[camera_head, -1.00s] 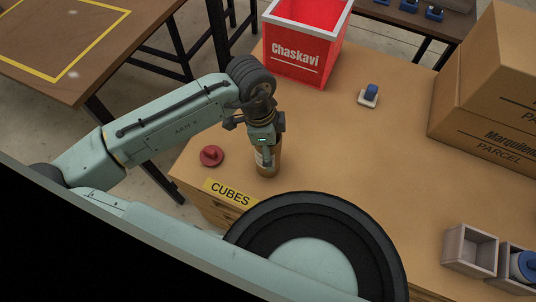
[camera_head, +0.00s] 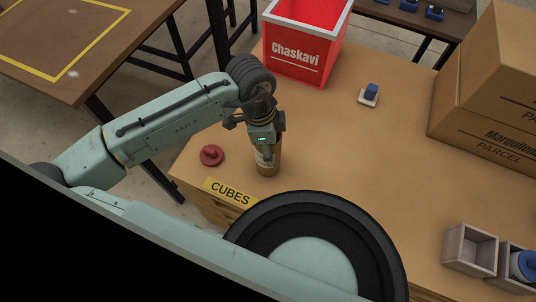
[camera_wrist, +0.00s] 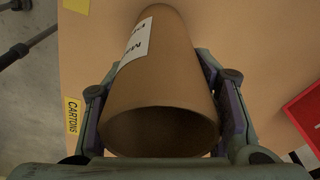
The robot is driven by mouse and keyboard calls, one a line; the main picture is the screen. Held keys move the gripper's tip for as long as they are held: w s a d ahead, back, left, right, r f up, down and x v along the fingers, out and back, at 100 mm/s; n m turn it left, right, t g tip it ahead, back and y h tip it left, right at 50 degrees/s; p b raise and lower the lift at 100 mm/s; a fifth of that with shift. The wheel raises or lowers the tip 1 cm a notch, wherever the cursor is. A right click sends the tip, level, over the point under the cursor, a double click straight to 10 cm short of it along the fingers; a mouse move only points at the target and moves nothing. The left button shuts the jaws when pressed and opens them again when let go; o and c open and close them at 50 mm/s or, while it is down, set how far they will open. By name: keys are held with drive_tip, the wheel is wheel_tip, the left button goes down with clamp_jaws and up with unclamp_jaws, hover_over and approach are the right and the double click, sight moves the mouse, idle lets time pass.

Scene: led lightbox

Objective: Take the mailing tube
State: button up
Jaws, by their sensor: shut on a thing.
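The mailing tube (camera_wrist: 165,75) is a brown cardboard cylinder with a white printed label. In the wrist view its open end faces the camera, between the two fingers of my gripper (camera_wrist: 163,105), which press on its sides. In the head view the tube (camera_head: 267,166) stands upright on the table near its left edge, under my gripper (camera_head: 264,145). My gripper is shut on its upper part. The gripper hides the top of the tube in the head view. I cannot tell whether its base touches the table.
A red bin (camera_head: 300,45) marked Chaskavi stands behind the tube. A red knobbed piece (camera_head: 211,155) lies to its left, beside a yellow CUBES label (camera_head: 230,193). Cardboard parcels (camera_head: 500,90) and small wooden boxes (camera_head: 470,250) are at the right.

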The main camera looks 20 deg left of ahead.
clamp_jaws()
drive_tip(key=shift+r, duration=0.1)
